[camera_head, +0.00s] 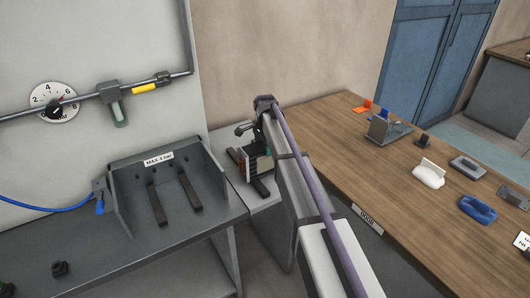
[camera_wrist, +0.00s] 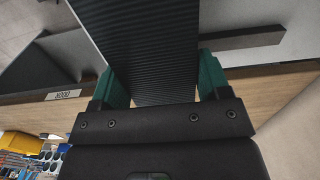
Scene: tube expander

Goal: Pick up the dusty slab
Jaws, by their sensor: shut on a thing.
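A dark slab with a finely ribbed face (camera_wrist: 150,45) fills the middle of the wrist view. My gripper (camera_wrist: 158,72) is shut on it, with one green finger against each side edge. I cannot make out dust on the face. In the head view my gripper (camera_head: 246,157) is at the far end of my arm, above the small grey bench between the fixture and the wooden table. My arm hides part of that spot, and the slab is too small there to make out clearly.
Left of my arm, a grey fixture marked MAX 4 bar (camera_head: 158,160) holds two dark bars. The wooden table (camera_head: 330,140) at right carries several parts, including a white block (camera_head: 428,175) and a blue one (camera_head: 478,209).

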